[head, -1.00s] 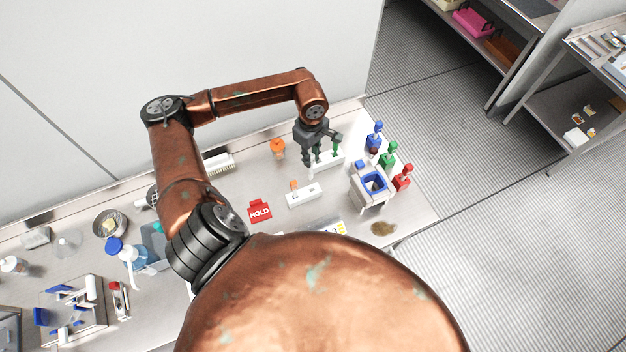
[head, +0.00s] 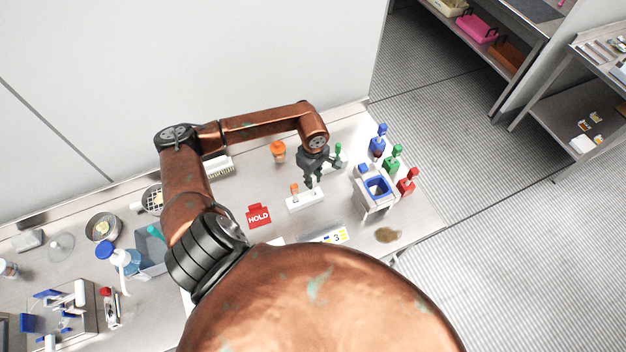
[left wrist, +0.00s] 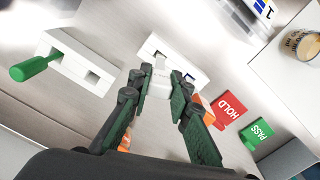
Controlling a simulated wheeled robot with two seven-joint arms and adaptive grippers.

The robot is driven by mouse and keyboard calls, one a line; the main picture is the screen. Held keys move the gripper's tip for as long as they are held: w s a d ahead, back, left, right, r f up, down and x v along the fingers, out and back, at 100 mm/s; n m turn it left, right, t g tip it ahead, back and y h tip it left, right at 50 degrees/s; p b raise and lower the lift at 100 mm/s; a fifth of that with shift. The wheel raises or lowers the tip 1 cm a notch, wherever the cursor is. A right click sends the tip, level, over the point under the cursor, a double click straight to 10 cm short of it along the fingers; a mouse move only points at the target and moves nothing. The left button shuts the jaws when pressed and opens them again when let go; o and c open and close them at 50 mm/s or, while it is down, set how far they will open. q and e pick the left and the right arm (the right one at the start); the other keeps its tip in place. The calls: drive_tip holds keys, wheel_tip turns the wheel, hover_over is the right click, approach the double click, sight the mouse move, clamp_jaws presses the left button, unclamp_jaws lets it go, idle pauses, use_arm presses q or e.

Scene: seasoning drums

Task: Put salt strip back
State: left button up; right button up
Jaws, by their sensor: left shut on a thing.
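My left gripper (head: 315,182) is at the right end of a white block with an orange peg (head: 303,198). In the left wrist view the gripper (left wrist: 166,92) is shut on a small white piece, likely the salt strip (left wrist: 160,82). Its lettering is too small to read. The piece is over the white block (left wrist: 190,68); I cannot tell whether it sits in a slot. A second white block (left wrist: 70,58) with a green peg (left wrist: 35,68) and dark slots lies to the left in that view. My right gripper is not in view.
A red HOLD sign (head: 258,216) stands close by; a green PASS sign (left wrist: 257,132) shows in the wrist view. Blue, green and red-topped items and a blue-rimmed container (head: 376,187) stand to the right.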

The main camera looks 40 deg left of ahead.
use_arm(q)
drive_tip(key=shift+f+b, duration=0.25)
drive_tip(key=shift+b, duration=0.15)
drive_tip(key=o, duration=0.8)
drive_tip(key=shift+r+p, duration=0.45)
drive_tip(key=shift+p, duration=0.1)
wheel_tip(320, 180, up, 10)
drive_tip(key=b, duration=0.3)
drive_tip(key=shift+r, duration=0.9)
